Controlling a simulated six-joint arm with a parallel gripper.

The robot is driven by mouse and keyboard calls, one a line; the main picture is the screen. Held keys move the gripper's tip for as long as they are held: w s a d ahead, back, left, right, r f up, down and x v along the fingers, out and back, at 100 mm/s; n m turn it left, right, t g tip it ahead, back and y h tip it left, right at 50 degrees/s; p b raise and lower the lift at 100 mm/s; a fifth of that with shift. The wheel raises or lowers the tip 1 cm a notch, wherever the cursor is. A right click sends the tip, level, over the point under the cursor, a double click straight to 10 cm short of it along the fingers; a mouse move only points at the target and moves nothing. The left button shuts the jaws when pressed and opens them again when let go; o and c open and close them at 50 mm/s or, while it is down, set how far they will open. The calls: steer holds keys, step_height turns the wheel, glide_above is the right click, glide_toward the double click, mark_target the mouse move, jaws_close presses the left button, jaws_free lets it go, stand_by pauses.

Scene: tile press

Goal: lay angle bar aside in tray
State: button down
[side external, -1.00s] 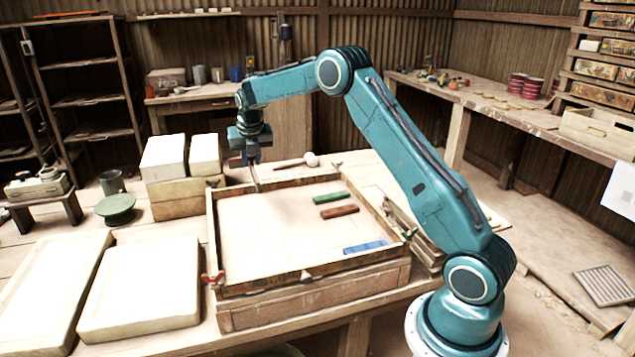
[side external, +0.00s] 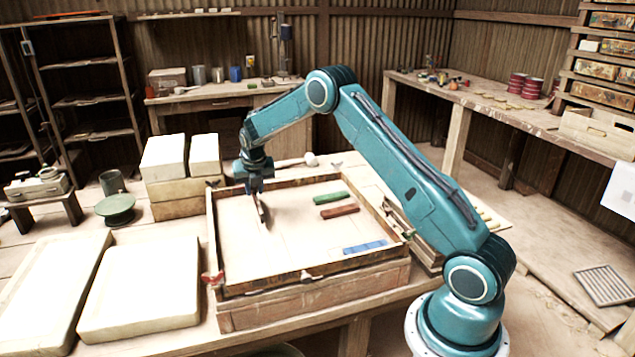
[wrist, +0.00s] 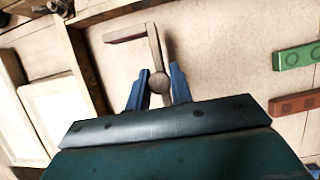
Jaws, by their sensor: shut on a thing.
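My gripper (side external: 256,186) is shut on the angle bar (side external: 264,212), a thin, dark, narrow piece that hangs down over the left part of the tray (side external: 212,245). In the wrist view, the blue fingers of my gripper (wrist: 159,80) close on the bar (wrist: 154,48), which runs away from the jaws. I cannot tell whether the bar touches the tray's floor. The tray is shallow, with a wooden rim and pale floor.
A green block (side external: 330,198), a red-brown block (side external: 339,211) and a blue block (side external: 365,247) lie in the tray's right part. The tray's middle and front left are bare. Stacked pale blocks (side external: 180,180) stand behind left, pale slabs (side external: 140,290) at front left.

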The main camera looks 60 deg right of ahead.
mark_target(258, 202)
steer(key=shift+f, duration=1.1)
steer(key=shift+f, duration=0.15)
steer(key=c, duration=1.2)
jaws_free()
steer(key=shift+c, duration=0.2)
steer(key=v, duration=1.2)
steer(key=shift+a, duration=0.1)
